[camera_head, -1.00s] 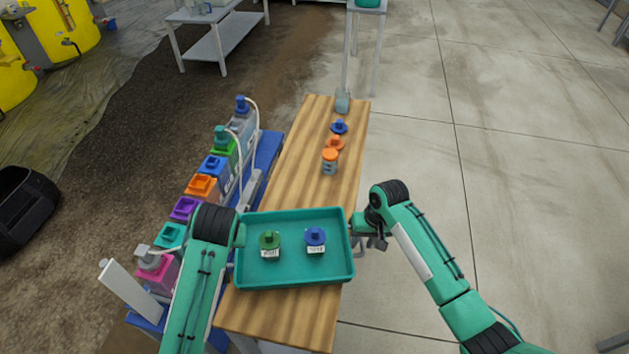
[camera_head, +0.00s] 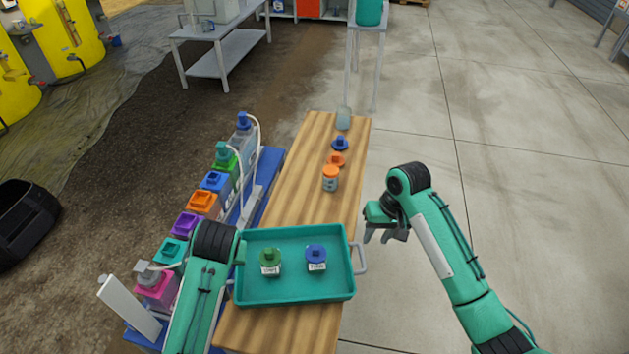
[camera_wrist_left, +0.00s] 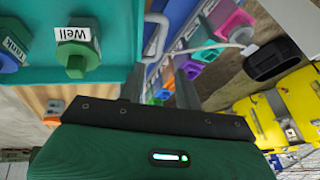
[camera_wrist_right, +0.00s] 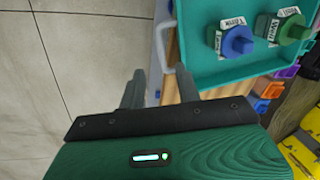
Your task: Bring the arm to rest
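The teal tray (camera_head: 295,297) rests on the wooden bench and holds a green-capped bottle (camera_head: 269,262) labelled "Well" and a blue-capped bottle (camera_head: 316,257) labelled "Tank", both upright. My right gripper (camera_head: 385,238) is open and empty, beside the tray's right handle (camera_head: 361,258) and apart from it. In the right wrist view its two fingers (camera_wrist_right: 160,90) are spread with nothing between them. My left gripper is mostly hidden behind my left arm in the head view, at the tray's left side. In the left wrist view its fingers (camera_wrist_left: 161,88) are apart and the other tray handle (camera_wrist_left: 155,32) shows beyond their tips.
The wooden bench (camera_head: 300,185) carries an orange-lidded jar (camera_head: 330,178), an orange cap (camera_head: 337,159), a blue cap (camera_head: 340,143) and a clear container (camera_head: 343,118). Several coloured-capped jugs (camera_head: 203,201) stand along its left. Concrete floor on the right is clear.

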